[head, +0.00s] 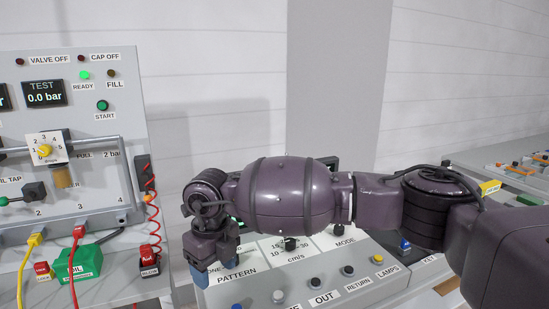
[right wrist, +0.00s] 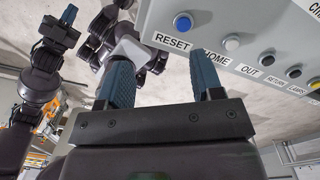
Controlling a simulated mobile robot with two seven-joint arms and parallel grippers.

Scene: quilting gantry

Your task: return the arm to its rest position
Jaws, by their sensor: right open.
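My right arm (head: 290,192) reaches in from the right across the front of a sloped control panel (head: 335,283). My right gripper (head: 213,268) hangs at the panel's left end, near the PATTERN label, pointing down. In the right wrist view, the two blue-grey fingers (right wrist: 163,82) stand apart with nothing between them. That view also shows the panel's edge with RESET and HOME buttons just beyond the fingers. Another dark gripper (right wrist: 62,28), apparently my left one, shows at the upper left there; its opening is unclear. It does not show in the head view.
A test station (head: 75,130) with hoses, plugs and a green box (head: 85,262) stands on the left, close to my right gripper. The control panel has a blue RESET button (right wrist: 183,21) and several others. A bench with tools (head: 515,165) is at the right.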

